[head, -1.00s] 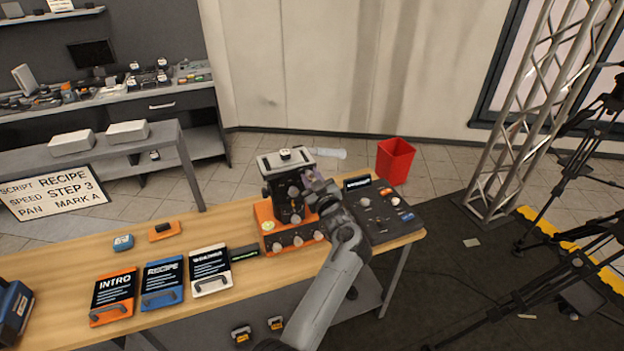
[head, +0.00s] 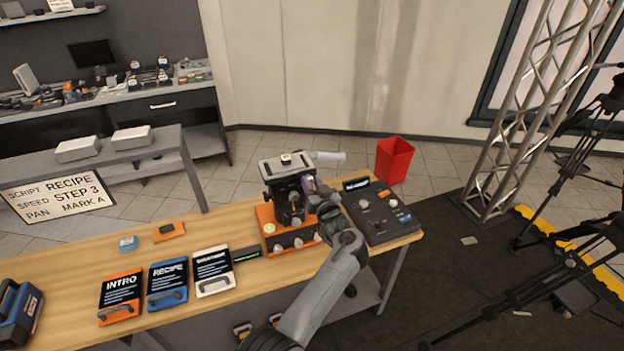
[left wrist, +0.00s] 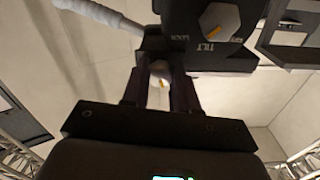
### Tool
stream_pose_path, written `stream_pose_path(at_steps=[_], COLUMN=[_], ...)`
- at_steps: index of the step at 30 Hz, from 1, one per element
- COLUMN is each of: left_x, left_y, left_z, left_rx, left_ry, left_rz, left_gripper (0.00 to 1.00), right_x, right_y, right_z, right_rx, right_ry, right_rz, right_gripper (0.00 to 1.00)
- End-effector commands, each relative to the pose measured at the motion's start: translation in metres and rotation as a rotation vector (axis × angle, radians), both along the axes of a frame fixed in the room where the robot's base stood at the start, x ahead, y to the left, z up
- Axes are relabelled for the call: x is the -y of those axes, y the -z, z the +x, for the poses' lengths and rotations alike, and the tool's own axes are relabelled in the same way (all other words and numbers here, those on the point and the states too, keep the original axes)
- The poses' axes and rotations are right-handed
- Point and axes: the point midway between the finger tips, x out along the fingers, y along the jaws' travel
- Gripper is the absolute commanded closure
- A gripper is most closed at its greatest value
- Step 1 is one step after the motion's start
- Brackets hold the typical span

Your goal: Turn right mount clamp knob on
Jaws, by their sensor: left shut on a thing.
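The camera mount (head: 285,185) stands on an orange base (head: 267,236) with several pale knobs on its front. It has a black body, a grey top plate and a pale handle (head: 329,156) reaching right. My left gripper (head: 308,186) is at the right side of the mount's body. A larger knob (left wrist: 220,20) marked TILT is above right, apart from the fingers. The held knob's label is hidden. My right gripper is not in view.
A dark control panel (head: 382,222) with knobs is right of the mount on the wooden table (head: 195,268). INTRO (head: 121,296), RECIPE (head: 167,285) and white (head: 212,270) cases lie left. A red bin (head: 394,160) stands behind.

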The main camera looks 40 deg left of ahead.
Motion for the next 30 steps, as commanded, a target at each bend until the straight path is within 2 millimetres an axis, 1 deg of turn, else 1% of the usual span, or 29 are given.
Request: stream_pose_path(at_steps=[1,12,24,30], left_x=[-0.001,0.000,0.000,-0.001], left_y=[-0.003,-0.002,-0.002,-0.001], left_z=[0.000,0.000,0.000,0.000], left_rx=[-0.041,-0.342,-0.659,-0.789], left_ry=[0.000,0.000,0.000,0.000], left_rz=[0.025,0.207,0.398,0.476], left_gripper=[1.00,1.00,1.00,1.00], right_x=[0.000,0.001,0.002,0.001], right_y=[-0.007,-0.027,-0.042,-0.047], right_z=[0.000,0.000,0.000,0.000], right_rx=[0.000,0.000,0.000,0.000], right_ry=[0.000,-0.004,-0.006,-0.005], right_rz=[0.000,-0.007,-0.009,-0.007], right_gripper=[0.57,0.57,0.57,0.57])
